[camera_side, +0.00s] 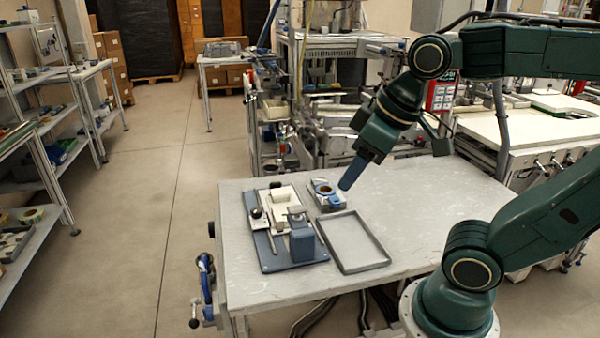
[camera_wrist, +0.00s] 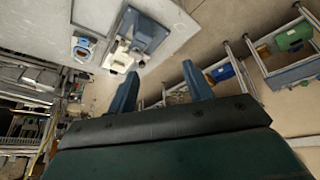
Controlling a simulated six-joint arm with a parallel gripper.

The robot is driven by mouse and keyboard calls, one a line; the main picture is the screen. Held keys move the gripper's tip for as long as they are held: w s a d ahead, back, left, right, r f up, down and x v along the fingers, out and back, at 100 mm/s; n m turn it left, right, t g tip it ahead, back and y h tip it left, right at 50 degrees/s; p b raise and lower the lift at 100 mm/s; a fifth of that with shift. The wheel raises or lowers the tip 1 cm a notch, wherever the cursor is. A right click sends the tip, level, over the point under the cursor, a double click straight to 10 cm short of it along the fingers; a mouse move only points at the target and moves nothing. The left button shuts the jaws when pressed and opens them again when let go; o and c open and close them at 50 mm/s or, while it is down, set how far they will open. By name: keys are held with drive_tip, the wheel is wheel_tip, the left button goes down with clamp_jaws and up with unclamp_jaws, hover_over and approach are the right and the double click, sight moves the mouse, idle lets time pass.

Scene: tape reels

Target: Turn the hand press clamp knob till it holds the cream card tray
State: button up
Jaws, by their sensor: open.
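The hand press stands on the left part of the table, with a blue-grey base plate (camera_side: 264,256) and a blue-grey upright block (camera_side: 302,243). A cream card tray (camera_side: 281,197) sits on the plate toward its far side. A dark round knob (camera_side: 256,213) shows at the plate's left side; whether it touches the tray cannot be told. My gripper (camera_side: 347,184) is open and empty above the table, right of the press and apart from it. In the wrist view my gripper's two blue fingers (camera_wrist: 160,72) are spread, with the press (camera_wrist: 146,36) beyond them.
A small holder with a tape reel (camera_side: 324,190) stands right of the press; it also shows in the wrist view (camera_wrist: 84,46). An empty grey tray (camera_side: 378,264) lies in front of it. The table's right side (camera_side: 440,195) is clear. A blue vise (camera_side: 207,285) hangs at the left edge.

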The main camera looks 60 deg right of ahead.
drive_tip(key=w+d+r+n+g, duration=0.1)
drive_tip(key=w+d+r+n, duration=0.15)
drive_tip(key=w, duration=0.55)
drive_tip(key=n+g, duration=0.4)
drive_tip(key=n, duration=0.5)
hover_over(256, 209)
wheel_tip(256, 209, down, 14)
drive_tip(key=f, duration=0.1)
drive_tip(key=shift+r+m, duration=0.25)
wheel_tip(256, 209, down, 14)
drive_tip(key=shift+r, duration=0.1)
drive_tip(key=shift+c, duration=0.2)
drive_tip(key=c, duration=0.9)
